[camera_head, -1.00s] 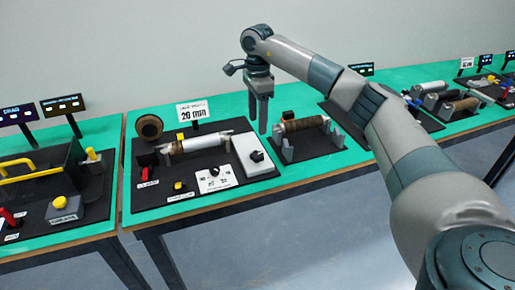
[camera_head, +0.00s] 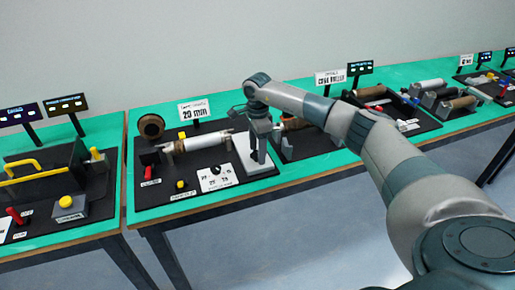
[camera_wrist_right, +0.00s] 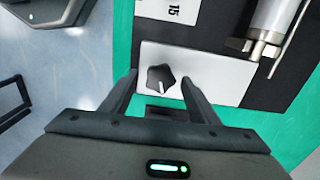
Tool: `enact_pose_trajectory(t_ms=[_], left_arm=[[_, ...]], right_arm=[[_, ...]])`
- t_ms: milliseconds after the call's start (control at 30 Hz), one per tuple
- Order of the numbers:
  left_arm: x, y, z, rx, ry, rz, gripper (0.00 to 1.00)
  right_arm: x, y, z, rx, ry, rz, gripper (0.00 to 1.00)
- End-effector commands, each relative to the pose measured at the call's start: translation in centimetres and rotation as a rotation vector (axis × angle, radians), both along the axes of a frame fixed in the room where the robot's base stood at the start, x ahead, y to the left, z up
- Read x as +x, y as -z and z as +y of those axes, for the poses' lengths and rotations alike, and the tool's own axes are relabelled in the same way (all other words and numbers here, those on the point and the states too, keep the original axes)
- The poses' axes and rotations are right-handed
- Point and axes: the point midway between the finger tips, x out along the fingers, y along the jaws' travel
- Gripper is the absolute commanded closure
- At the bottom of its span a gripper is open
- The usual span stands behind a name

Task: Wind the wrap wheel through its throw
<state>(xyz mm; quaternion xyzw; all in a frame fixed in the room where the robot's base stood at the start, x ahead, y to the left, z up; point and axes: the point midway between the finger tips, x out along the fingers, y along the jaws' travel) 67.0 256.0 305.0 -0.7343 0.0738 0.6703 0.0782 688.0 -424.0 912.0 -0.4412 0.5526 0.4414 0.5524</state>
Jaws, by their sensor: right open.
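The wheel looks to be a black lobed knob (camera_wrist_right: 161,79) with a white pointer mark, on a white block (camera_wrist_right: 205,63) in the right wrist view. The block also shows in the head view (camera_head: 241,168), at the right end of the black station board, where my gripper mostly hides the knob. My right gripper (camera_wrist_right: 159,78) is open, its fingers on either side of the knob with visible gaps. Whether the fingertips reach down to the knob's height I cannot tell. My left gripper is not in view.
Left of the block lie a pale roller (camera_head: 203,143), a dial card (camera_head: 217,177), a yellow button (camera_head: 181,184) and a red switch (camera_head: 148,172). A "20 mm" sign (camera_head: 194,111) stands behind. Another roller station (camera_head: 315,143) is close on the right, partly behind my arm.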

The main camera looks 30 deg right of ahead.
Motion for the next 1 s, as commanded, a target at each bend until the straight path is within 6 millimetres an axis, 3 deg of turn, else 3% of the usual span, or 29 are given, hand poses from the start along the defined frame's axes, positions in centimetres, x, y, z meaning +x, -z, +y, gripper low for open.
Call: enact_pose_trajectory(t_ms=[200, 367, 733, 1000], left_arm=[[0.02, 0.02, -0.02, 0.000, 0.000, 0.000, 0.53], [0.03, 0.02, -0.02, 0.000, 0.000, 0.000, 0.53], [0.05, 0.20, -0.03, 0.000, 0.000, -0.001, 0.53], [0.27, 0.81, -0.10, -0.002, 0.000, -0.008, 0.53]], right_arm=[[0.00, 0.02, 0.00, 0.000, 0.000, 0.000, 0.47], [0.00, 0.00, -0.01, 0.000, 0.000, 0.000, 0.86], [0.00, 0.02, -0.03, 0.000, 0.026, 0.000, 0.86], [0.02, 0.10, -0.09, -0.001, 0.143, -0.001, 0.86]])
